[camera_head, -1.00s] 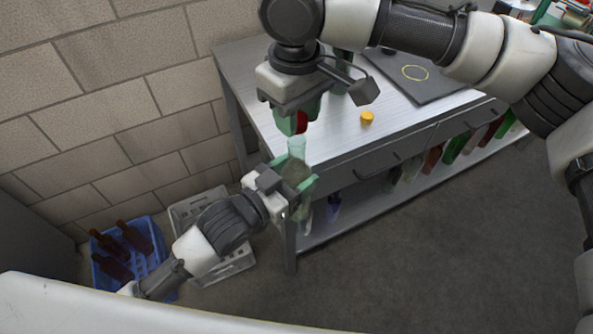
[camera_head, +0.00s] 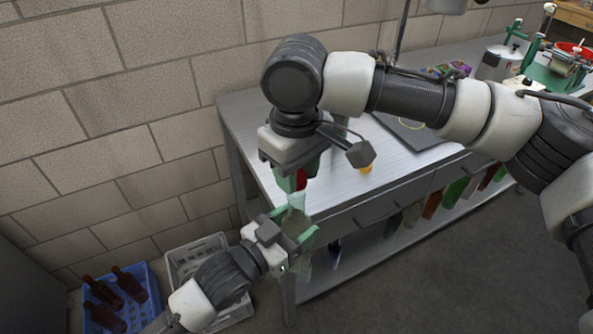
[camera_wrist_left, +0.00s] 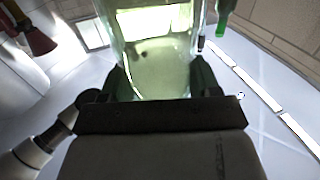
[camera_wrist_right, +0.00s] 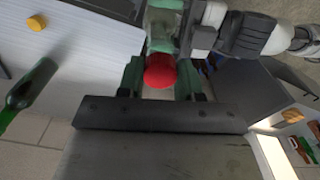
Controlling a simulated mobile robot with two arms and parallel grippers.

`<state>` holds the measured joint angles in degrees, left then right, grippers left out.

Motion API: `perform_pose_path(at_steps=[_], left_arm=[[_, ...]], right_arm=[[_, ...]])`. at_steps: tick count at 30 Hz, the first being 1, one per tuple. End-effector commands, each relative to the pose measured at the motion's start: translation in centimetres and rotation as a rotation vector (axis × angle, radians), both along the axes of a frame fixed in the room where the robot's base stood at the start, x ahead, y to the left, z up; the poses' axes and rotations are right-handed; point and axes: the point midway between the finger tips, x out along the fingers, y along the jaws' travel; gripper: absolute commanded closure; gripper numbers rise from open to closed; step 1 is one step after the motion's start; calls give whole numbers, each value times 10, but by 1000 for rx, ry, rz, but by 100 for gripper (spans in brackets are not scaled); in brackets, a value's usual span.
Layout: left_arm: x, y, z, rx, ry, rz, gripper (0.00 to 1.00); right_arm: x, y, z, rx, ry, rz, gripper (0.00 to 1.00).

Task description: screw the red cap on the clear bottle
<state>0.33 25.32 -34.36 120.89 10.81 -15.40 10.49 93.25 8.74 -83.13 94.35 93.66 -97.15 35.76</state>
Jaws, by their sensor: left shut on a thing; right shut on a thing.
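The red cap (camera_head: 302,179) is between the fingers of my right gripper (camera_head: 297,180), which is shut on it. In the right wrist view the red cap (camera_wrist_right: 160,71) shows between the fingertips. The clear bottle (camera_head: 297,201) is right below the cap, roughly upright, its neck pointing up at the cap. My left gripper (camera_head: 292,232) is shut around the bottle's body. In the left wrist view the pale greenish bottle (camera_wrist_left: 158,65) fills the space between the fingers. Cap and bottle mouth look very close; I cannot tell whether they touch.
The workbench (camera_head: 335,190) is behind the grippers, with an orange cap (camera_head: 365,168) and a dark mat (camera_head: 415,135) on it. Several bottles stand on its lower shelf (camera_head: 360,256). A blue crate (camera_head: 152,290) with brown bottles and a grey crate (camera_head: 182,258) are on the floor.

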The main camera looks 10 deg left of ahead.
Motion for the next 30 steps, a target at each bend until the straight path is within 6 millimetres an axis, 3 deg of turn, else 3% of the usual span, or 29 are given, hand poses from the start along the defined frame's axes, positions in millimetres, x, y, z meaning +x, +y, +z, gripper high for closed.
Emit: perform_pose_path(at_steps=[9, 30], left_arm=[[0, 0, 2, -3, -5, 0, 86], [0, 0, 2, -3, -5, 0, 86]], right_arm=[[0, 0, -17, -1, 2, 1, 86], [0, 0, -20, -1, 2, 2, 86]])
